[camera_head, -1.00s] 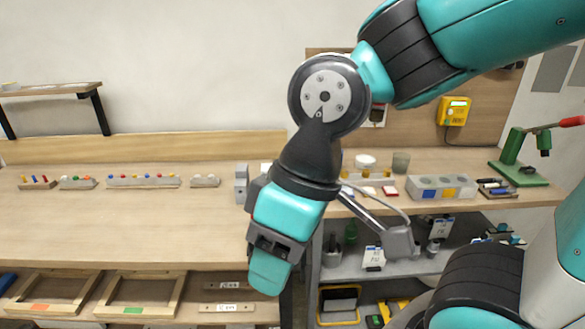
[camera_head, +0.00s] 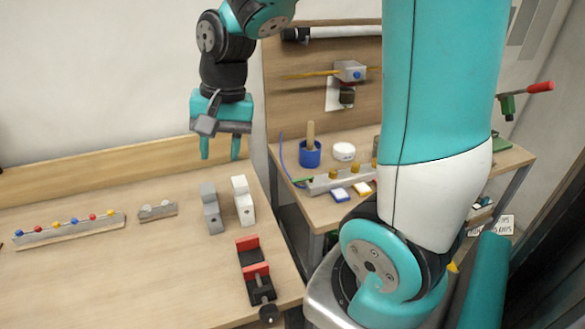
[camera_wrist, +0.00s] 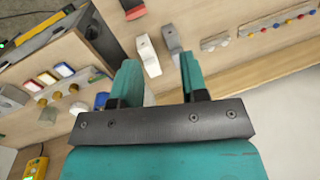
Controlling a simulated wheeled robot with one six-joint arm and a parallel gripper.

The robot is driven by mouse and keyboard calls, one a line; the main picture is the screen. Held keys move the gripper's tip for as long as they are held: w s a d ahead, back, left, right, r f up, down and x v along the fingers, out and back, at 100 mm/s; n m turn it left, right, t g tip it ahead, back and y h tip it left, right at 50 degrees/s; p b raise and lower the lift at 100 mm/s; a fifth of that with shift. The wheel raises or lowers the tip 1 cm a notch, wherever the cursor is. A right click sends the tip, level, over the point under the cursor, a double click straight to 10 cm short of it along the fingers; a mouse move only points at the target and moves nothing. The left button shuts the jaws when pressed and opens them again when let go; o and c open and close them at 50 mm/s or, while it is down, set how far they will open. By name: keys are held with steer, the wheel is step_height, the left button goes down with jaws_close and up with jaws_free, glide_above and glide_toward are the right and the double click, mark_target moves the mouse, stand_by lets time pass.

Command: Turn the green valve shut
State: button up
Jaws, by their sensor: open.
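My gripper (camera_head: 220,150) is open and empty, pointing down above the back of the left bench, left of the panel. In the wrist view its two teal fingers (camera_wrist: 159,78) stand apart with nothing between them.
A grey block (camera_head: 212,209), a white block (camera_head: 243,201) and a red-and-black vise (camera_head: 254,262) stand on the left bench (camera_head: 130,280). A blue pot (camera_head: 310,155) and white disc (camera_head: 344,151) stand on the right bench. My arm hides part of it.

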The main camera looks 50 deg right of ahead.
steer(key=w+d+f+m+h, duration=0.1)
steer(key=w+d+f+m, duration=0.15)
steer(key=d+m, duration=1)
steer(key=m+g+h+p, duration=0.1)
steer(key=m, duration=0.3)
glide_above(298, 180)
steer(key=f, duration=0.1)
step_height(298, 180, down, 18)
steer(key=p, duration=0.3)
steer(key=shift+d+r, duration=0.1)
steer(key=shift+r, duration=0.05)
steer(key=shift+c, duration=0.4)
jaws_close()
